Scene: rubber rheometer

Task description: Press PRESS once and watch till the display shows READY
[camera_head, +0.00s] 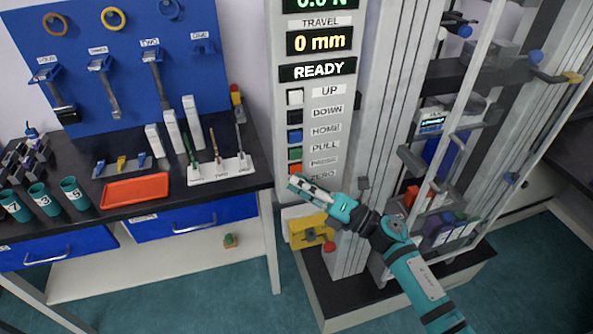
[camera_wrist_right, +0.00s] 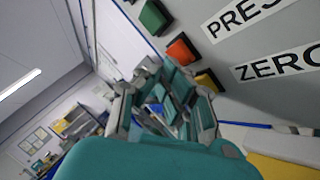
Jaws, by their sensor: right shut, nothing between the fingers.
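The grey control panel (camera_head: 330,115) shows in the head view with a column of coloured buttons. The orange-red PRESS button (camera_head: 295,169) sits below the green PULL button (camera_head: 295,154); the PRESS button also shows in the right wrist view (camera_wrist_right: 182,48). The display (camera_head: 318,70) reads READY. My right gripper (camera_head: 296,183) is shut and empty, its tips just below the PRESS button in the head view, covering the ZERO button there. I cannot tell whether it touches the panel. The left gripper is not in view.
The travel readout (camera_head: 319,41) shows 0 mm; the force readout (camera_head: 320,4) above is cut off at 0.0 N. The yellow ZERO button (camera_wrist_right: 207,80) shows in the wrist view. A yellow box with a red knob (camera_head: 310,232) is below my gripper. A bench with tools stands left.

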